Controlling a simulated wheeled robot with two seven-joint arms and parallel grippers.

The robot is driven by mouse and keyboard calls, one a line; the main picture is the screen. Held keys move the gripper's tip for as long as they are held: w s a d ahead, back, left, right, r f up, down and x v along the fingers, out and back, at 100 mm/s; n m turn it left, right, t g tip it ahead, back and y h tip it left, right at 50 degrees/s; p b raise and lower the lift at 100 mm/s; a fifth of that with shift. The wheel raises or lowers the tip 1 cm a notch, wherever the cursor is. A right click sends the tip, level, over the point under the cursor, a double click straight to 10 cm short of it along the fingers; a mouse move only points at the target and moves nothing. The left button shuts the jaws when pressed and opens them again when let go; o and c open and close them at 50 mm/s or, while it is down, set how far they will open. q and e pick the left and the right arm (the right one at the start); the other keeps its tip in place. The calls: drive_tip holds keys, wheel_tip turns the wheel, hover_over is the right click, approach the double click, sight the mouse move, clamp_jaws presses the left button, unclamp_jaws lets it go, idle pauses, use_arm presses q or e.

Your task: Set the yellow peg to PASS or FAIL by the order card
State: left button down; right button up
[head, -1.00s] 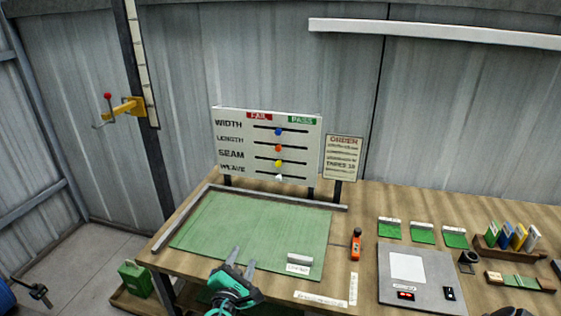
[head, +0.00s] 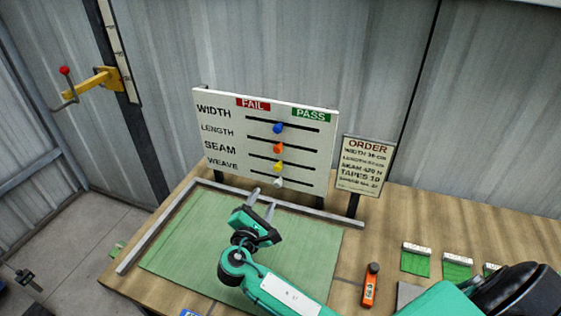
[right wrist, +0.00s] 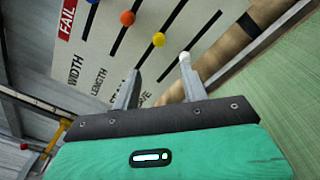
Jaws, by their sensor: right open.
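The board (head: 215,160) has a red FAIL label (head: 253,104) at left and a green PASS label (head: 311,115) at right. The yellow peg (head: 278,168) sits near the middle of its slot, third from the top, below the blue and orange pegs and above the white peg (head: 278,182). The order card (head: 366,165) stands right of the board; its small print is only partly legible. My right gripper (head: 262,198) is open and empty, just below the board. In the right wrist view the yellow peg (right wrist: 159,39) is beyond the fingertips; the white peg (right wrist: 184,58) appears at one fingertip.
The green mat (head: 185,240) lies under my right arm, with a grey rail (head: 225,192) along its back and left edges. An orange-handled tool (head: 370,285) and green swatches (head: 415,262) lie at right. A yellow bracket with a red knob (head: 95,82) is on the left post.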

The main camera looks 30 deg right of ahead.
sight(277, 169)
drive_tip(key=p+x, duration=0.4)
drive_tip(key=x, duration=0.7)
drive_tip(key=shift+w+d+r, duration=0.2)
drive_tip(key=shift+w+d, duration=0.05)
drive_tip(key=shift+w+d+f, duration=0.1)
drive_tip(key=shift+w+d, duration=0.35)
use_arm(q)
wheel_tip(277, 169, up, 4)
drive_tip(key=shift+s+r, duration=0.15)
drive_tip(key=shift+r, duration=0.05)
use_arm(e)
drive_tip(key=shift+w+d, duration=0.1)
drive_tip(key=shift+c, duration=0.5)
clamp_jaws()
use_arm(q)
drive_tip(key=shift+s, duration=0.1)
